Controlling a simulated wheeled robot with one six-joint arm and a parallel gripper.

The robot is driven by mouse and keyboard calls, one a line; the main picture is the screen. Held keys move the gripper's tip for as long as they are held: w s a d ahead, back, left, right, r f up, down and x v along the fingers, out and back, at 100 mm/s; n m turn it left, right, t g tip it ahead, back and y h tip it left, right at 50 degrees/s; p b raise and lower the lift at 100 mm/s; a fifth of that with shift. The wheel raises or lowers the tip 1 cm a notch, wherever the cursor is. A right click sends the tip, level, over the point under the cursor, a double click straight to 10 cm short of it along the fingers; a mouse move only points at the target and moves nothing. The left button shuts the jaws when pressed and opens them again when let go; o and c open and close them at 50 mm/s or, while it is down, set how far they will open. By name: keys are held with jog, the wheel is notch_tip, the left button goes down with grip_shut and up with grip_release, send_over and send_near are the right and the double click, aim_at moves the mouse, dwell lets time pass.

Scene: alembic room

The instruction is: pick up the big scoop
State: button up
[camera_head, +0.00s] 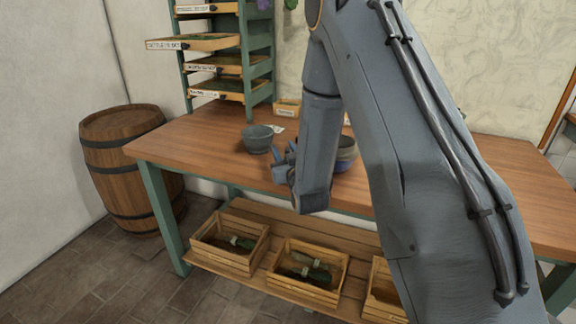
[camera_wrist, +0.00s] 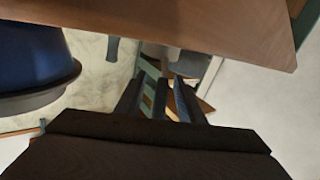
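I cannot make out the big scoop with certainty in either view. My gripper (camera_head: 283,165) is low over the front part of the wooden table (camera_head: 205,142), between a grey bowl (camera_head: 258,139) and a blue bowl with a grey rim (camera_head: 346,154) that my arm partly covers. In the wrist view, dark fingers (camera_wrist: 158,98) stand apart with background showing between them, and nothing is clearly held. The blue bowl (camera_wrist: 32,58) is at the left there. A small grey piece (camera_wrist: 113,49), possibly a handle, hangs below the table edge in that tilted view.
A green shelf rack (camera_head: 258,55) with labelled trays stands at the table's back left. A wooden barrel (camera_head: 125,165) is left of the table. Wooden crates (camera_head: 300,285) sit on the lower shelf. The table's left end is clear; my arm hides much of its middle.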

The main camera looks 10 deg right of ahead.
grip_shut()
notch_tip(320, 180, up, 10)
jog(key=b, duration=0.1)
dwell(0.8)
